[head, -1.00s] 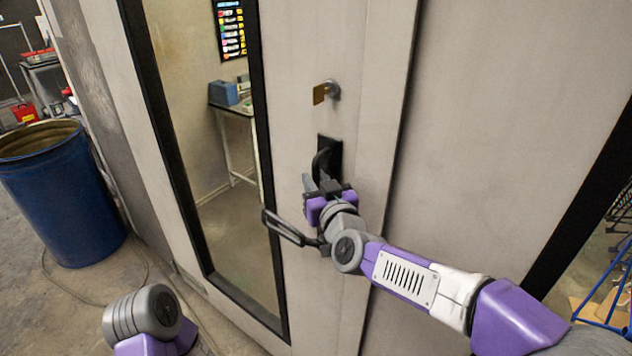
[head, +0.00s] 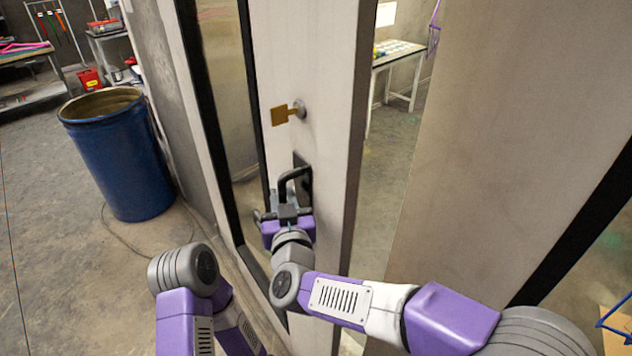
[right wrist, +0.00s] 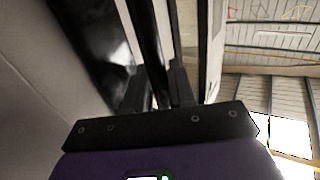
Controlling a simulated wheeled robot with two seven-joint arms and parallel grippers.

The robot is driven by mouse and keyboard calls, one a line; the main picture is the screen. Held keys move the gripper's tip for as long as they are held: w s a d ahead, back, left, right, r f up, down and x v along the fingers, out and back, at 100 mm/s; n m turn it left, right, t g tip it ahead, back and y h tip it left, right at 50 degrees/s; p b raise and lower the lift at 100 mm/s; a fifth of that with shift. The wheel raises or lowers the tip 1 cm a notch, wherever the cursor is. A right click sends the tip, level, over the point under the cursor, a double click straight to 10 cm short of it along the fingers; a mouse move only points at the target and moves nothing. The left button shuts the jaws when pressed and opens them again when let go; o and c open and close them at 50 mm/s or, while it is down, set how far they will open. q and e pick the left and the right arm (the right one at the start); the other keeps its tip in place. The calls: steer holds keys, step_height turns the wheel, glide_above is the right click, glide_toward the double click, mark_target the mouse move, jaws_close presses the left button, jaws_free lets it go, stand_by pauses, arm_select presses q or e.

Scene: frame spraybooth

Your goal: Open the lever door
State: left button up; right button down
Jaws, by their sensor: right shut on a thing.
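The lever door (head: 322,130) is a pale panel with a black-edged window, standing ajar with a gap along its right edge. Its black lever handle (head: 293,176) sits on a dark plate below a brass key in a lock (head: 288,112). My right gripper (head: 286,198) is shut on the handle. In the right wrist view the two dark fingers (right wrist: 158,88) stand on either side of the black handle bar (right wrist: 150,50). My left arm shows at the lower left of the head view, but its gripper is not in view.
A blue drum (head: 122,155) stands on the concrete floor at the left. Through the gap, a white table (head: 398,58) shows inside the booth. A closed pale panel (head: 500,130) stands right of the opening. The floor left of the door is mostly clear.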

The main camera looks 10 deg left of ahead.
steer(key=s+a+p, duration=0.1)
steer(key=s+a, duration=0.4)
steer(key=a, duration=0.1)
steer(key=shift+s+a, duration=0.3)
steer(key=shift+a, duration=0.1)
steer(key=c, duration=1.2)
jaws_free()
steer(key=shift+w+d, duration=0.15)
steer(key=shift+d, duration=0.15)
steer(key=shift+o, duration=0.5)
steer(key=shift+s+a, duration=0.4)
steer(key=v, duration=0.7)
steer(key=shift+s+b, duration=0.3)
steer(key=shift+b, duration=0.05)
steer(key=shift+c, duration=0.5)
